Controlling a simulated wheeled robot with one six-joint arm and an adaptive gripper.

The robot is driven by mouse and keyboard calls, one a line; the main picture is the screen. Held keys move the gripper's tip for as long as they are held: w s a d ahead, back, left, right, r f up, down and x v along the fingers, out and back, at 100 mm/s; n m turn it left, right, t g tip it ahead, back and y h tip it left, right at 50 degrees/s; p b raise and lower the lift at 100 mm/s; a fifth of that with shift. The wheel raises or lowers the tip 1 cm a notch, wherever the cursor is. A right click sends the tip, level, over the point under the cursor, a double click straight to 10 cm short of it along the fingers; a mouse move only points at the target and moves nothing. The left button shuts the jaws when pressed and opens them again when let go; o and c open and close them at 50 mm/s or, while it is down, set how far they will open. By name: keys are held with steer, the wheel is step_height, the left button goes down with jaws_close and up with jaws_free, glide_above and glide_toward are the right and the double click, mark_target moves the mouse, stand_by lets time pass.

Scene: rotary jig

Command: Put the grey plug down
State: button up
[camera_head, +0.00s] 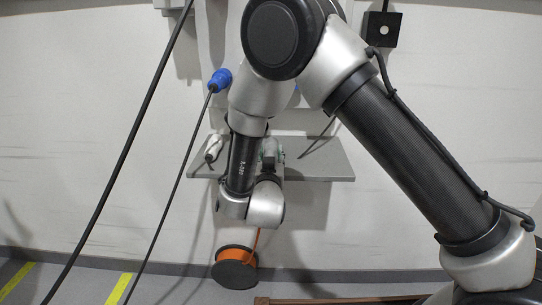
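A light grey plug-like piece with a dark end (213,148) lies at the left end of a grey shelf (325,165) on the wall. I cannot tell for sure whether it is the grey plug. My gripper (270,150) seems to be the grey and greenish part over the middle of the shelf, just right of my lower arm link. It is mostly hidden by the arm, so its fingers and anything between them cannot be made out. The light grey piece is apart from it, to the left.
A blue plug (220,80) with a dark cable sits on the wall panel above the shelf. An orange and black cable reel (236,266) is below the shelf. Dark cables hang across the left side. The shelf's right part looks clear.

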steer(key=shift+s+d+f, duration=0.15)
steer(key=shift+d+f, duration=0.05)
steer(key=shift+f, duration=0.5)
steer(key=shift+r, duration=0.5)
steer(key=s, duration=1.1)
steer(key=shift+s+a+r, duration=0.25)
steer(key=shift+s+a, duration=0.1)
